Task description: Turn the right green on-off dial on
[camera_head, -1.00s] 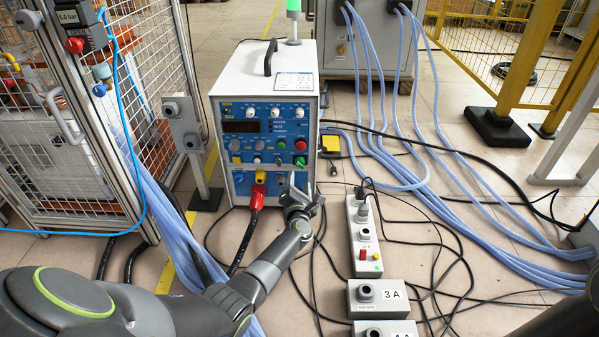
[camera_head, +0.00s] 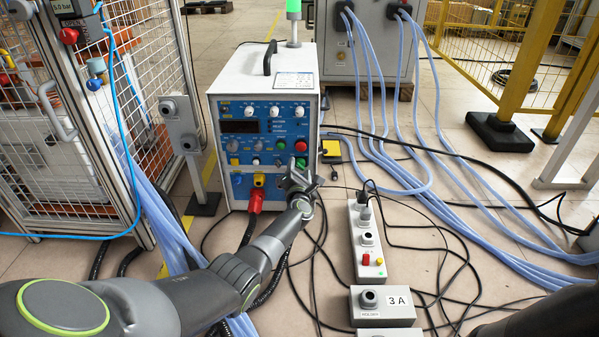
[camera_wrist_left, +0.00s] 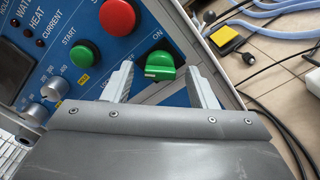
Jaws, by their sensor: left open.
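The induction heater (camera_head: 262,75) is a white box with a blue front panel. Its right green on-off dial (camera_wrist_left: 160,67) shows in the left wrist view below an "ON" label. In the head view the dial (camera_head: 300,162) is partly hidden by my gripper. My left gripper (camera_head: 296,172) is at the lower right of the panel. In the left wrist view my left gripper (camera_wrist_left: 160,80) is open, with one finger on each side of the green dial. I cannot tell whether the fingers touch it. My right gripper is not in view.
A red button (camera_wrist_left: 113,17) and a green start button (camera_wrist_left: 82,55) sit beside the dial. A red plug (camera_head: 256,198) with a black cable is below. A grey switch box (camera_head: 366,240) and cables lie on the floor to the right. A caged cell (camera_head: 140,90) stands left.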

